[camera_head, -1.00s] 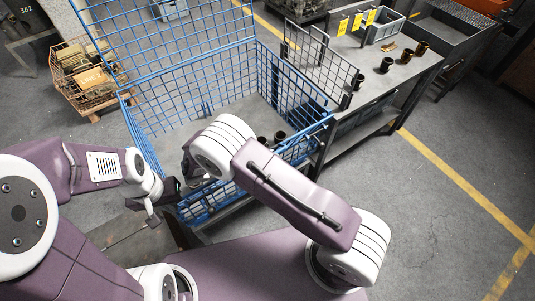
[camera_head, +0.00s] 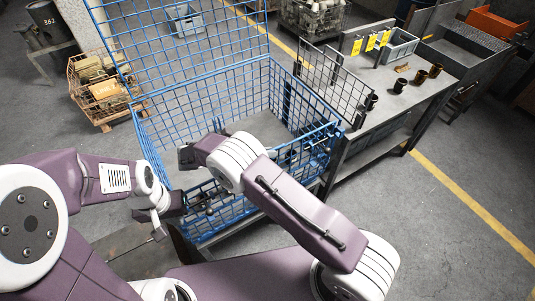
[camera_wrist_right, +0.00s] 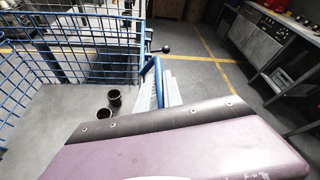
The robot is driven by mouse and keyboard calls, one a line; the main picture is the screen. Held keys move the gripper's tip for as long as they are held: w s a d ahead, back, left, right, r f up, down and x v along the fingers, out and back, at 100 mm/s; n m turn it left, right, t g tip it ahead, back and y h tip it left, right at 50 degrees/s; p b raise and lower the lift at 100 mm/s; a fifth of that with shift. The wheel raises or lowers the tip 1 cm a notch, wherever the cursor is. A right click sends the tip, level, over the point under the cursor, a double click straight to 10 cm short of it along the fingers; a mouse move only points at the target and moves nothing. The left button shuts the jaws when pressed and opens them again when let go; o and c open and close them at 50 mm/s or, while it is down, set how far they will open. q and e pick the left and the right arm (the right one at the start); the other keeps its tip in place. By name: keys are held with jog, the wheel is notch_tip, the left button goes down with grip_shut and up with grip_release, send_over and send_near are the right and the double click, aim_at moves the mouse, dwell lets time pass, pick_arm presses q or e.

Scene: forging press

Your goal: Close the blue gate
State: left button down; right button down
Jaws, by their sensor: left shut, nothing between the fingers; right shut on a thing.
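The blue mesh cage has a low blue front panel, which looks like the gate (camera_head: 222,218). The panel stands upright below my right forearm, which hides part of it. My right gripper (camera_wrist_right: 164,88) shows in the right wrist view, shut on a blue bar (camera_wrist_right: 152,66). In the head view, my right wrist hangs over the cage front and the fingertips cannot be made out. My left gripper (camera_head: 168,206) is shut and empty beside the front left corner of the cage. I cannot tell whether it touches the mesh.
A tall blue mesh panel (camera_head: 180,45) rises at the back. Two dark cups (camera_wrist_right: 112,99) stand inside the cage. A grey workbench (camera_head: 405,100) with cups stands close on the right. A wire crate (camera_head: 102,95) is at the left. Floor at the lower right is clear.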

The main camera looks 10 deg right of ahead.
jog(key=shift+w, duration=0.1)
jog(key=c, duration=1.6)
grip_release()
jog(key=shift+c, duration=0.2)
jog(key=shift+o, duration=0.8)
jog(key=shift+w+a, duration=0.1)
jog(key=shift+w, duration=0.05)
jog(key=b+v, duration=0.2)
jog(key=v, duration=0.5)
jog(key=shift+a, duration=0.25)
